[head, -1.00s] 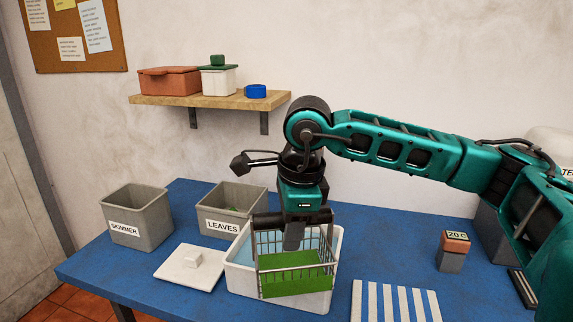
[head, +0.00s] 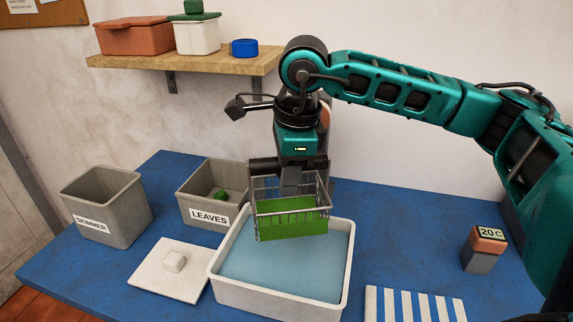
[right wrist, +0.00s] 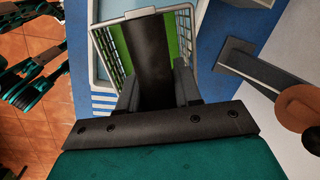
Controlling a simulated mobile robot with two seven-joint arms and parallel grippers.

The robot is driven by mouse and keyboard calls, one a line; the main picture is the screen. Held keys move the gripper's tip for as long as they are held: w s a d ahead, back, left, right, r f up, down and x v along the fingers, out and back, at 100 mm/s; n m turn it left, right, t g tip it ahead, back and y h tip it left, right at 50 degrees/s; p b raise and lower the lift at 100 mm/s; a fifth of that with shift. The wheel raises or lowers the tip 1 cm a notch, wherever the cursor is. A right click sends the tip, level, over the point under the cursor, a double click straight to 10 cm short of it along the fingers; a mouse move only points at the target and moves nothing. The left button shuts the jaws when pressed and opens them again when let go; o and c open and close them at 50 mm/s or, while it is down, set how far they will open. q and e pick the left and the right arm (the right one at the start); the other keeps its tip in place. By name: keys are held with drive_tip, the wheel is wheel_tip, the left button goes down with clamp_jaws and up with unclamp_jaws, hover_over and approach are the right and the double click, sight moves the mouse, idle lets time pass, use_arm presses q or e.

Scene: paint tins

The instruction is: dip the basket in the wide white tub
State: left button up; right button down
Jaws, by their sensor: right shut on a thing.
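The basket (head: 292,222) is a grey wire frame with a green lower part. My right gripper (head: 290,183) is shut on it and holds it roughly level over the back part of the wide white tub (head: 282,297). The tub is open and holds pale blue liquid (head: 290,268). The basket's underside shows whole, apparently above the liquid. In the right wrist view the basket (right wrist: 187,30) lies beyond the fingers, partly hidden by a dark upright piece. I cannot make out my left gripper.
A white lid with a knob (head: 165,280) lies left of the tub. The grey SKIMMER bin (head: 105,205) and LEAVES bin (head: 208,195) stand behind it. A striped mat (head: 415,305) lies front right, a block marked 20 C (head: 484,250) beyond. A shelf (head: 180,63) hangs above.

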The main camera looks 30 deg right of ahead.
sight(287, 200)
drive_tip(key=shift+s+f+b, duration=0.1)
drive_tip(key=shift+f+b, duration=0.3)
drive_tip(key=shift+f, duration=0.5)
drive_tip(key=shift+f+b, duration=1.2)
drive_tip(key=shift+f, duration=0.85)
wheel_tip(287, 200, down, 3)
drive_tip(key=b, duration=0.3)
drive_tip(key=shift+f, duration=0.2)
drive_tip(key=shift+f+b, duration=0.35)
drive_tip(key=shift+b, duration=0.1)
use_arm(q)
wheel_tip(287, 200, down, 8)
drive_tip(key=w+d+h+b, duration=0.1)
drive_tip(key=d+b, duration=0.1)
drive_tip(key=b, duration=0.3)
drive_tip(key=shift+w+d+f, duration=0.15)
drive_tip(key=shift+d+f, duration=0.05)
drive_tip(key=shift+d, duration=0.05)
use_arm(e)
wheel_tip(287, 200, down, 6)
drive_tip(key=shift+r, duration=0.15)
use_arm(q)
drive_tip(key=shift+w+r, duration=0.1)
drive_tip(key=shift+r, duration=0.1)
drive_tip(key=shift+f, duration=0.1)
